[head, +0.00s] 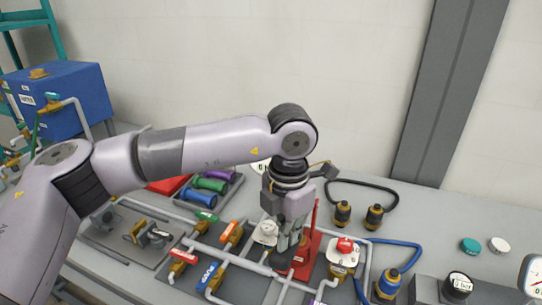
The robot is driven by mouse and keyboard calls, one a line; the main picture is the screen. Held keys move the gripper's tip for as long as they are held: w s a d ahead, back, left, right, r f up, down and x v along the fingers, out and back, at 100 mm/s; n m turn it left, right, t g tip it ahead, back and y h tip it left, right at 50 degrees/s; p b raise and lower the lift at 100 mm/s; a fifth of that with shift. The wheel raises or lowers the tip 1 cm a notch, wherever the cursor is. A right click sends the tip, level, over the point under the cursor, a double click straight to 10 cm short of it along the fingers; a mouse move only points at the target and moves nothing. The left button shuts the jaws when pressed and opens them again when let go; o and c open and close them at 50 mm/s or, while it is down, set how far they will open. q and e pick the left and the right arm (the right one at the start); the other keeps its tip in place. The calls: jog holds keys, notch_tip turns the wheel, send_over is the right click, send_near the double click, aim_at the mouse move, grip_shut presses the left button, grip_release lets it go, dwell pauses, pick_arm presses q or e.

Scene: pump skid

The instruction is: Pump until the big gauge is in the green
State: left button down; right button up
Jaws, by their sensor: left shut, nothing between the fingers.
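My left gripper (285,258) points down over the middle of the bench, shut and empty. A red pump-like body (305,262) with an upright red bar (315,218) stands just right of and behind the fingers. I cannot tell whether the fingers touch it. A large white dial gauge (534,278) is cut off by the right edge; no green band can be made out on it. A smaller black-rimmed gauge (460,282) stands to its left. Another round white dial (260,168) is mostly hidden behind my arm. My right gripper is not in view.
Grey pipes carry valves with red (183,256), orange (230,232) and blue (209,276) handles. A red knob (345,245) and a blue hose (405,242) are to the right. Coloured cylinders (210,184) lie at the back. Bench space at back right is mostly clear.

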pick_arm(q)
jog(key=shift+f+b, duration=2.85)
jog(key=shift+f, duration=0.45)
notch_tip(320, 180, up, 9)
jog(key=p, duration=0.3)
jog(key=shift+f+p, duration=0.2)
jog(key=shift+p, duration=0.15)
jog(key=shift+f, duration=0.1)
jog(key=shift+f+b, duration=3.7)
jog(key=shift+f, duration=0.45)
notch_tip(320, 180, up, 8)
jog(key=p, duration=0.4)
jog(key=shift+r, duration=0.25)
